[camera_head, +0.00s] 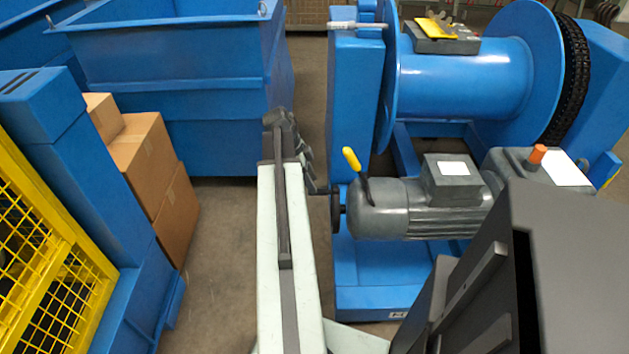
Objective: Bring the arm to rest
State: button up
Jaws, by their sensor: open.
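My arm (288,260) reaches forward from the bottom middle as a long pale link with a dark strip along its top. My gripper (303,158) is at its far end, dark grey and seen from behind, partly hidden by the arm. It is open, and I see nothing held in it. It is just left of the blue machine and the grey motor (410,208); whether it touches either cannot be told.
The blue drum (470,80) carries a black chain (573,75) on its right. A yellow-handled lever (352,160) stands at the motor. A blue bin (180,100), cardboard boxes (150,160) and a yellow mesh guard (45,270) are left. Bare floor (225,230) lies between.

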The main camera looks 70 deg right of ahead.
jog(key=p+v, duration=0.2)
jog(key=v, duration=0.2)
jog(key=shift+r, duration=0.1)
jog(key=shift+w, duration=0.1)
